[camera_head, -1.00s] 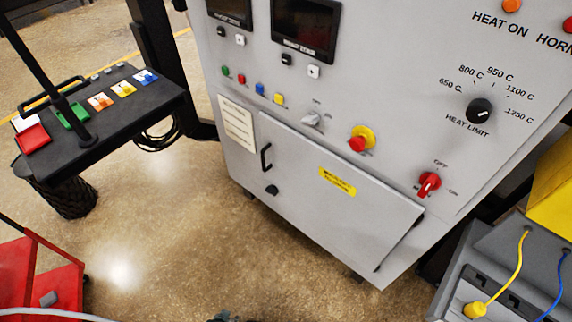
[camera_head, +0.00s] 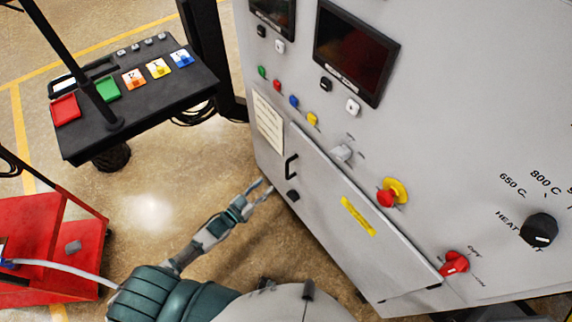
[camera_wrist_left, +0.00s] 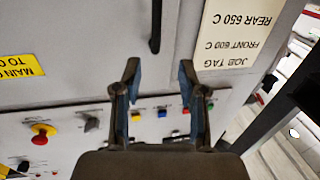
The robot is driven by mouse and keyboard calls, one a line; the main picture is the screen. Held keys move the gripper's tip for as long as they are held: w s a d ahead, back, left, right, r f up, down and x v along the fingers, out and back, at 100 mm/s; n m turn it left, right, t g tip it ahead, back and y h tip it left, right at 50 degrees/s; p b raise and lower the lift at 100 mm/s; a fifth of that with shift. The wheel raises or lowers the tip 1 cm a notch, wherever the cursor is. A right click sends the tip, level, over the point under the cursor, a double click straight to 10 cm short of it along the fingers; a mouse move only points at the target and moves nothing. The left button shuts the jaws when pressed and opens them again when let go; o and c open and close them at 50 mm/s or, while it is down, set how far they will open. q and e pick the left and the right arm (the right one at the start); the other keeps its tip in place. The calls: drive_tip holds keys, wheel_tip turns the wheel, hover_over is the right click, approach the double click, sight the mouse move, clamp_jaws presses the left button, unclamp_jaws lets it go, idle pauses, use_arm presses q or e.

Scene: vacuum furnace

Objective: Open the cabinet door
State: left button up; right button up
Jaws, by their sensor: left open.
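The grey cabinet door (camera_head: 330,200) is the lower panel of the furnace front and looks closed. The door (camera_wrist_left: 90,45) also shows there. My right gripper is out of view.
A paper job tag (camera_head: 268,125) is left of the door. A black stand (camera_head: 140,105) and red cart (camera_head: 60,245) stand left. Floor between is clear.

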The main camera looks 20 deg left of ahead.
sight(287, 168)
use_arm(q)
drive_tip(key=x, duration=0.7)
drive_tip(key=d+x, duration=0.1)
drive_tip(key=x, duration=0.3)
drive_tip(key=shift+d, duration=0.2)
drive_tip(key=shift+w+d, duration=0.1)
drive_tip(key=shift+w, duration=0.45)
drive_tip(key=shift+a, duration=0.55)
drive_tip(key=shift+d, duration=0.15)
drive_tip(key=c, duration=0.7)
drive_tip(key=shift+d, duration=0.25)
clamp_jaws()
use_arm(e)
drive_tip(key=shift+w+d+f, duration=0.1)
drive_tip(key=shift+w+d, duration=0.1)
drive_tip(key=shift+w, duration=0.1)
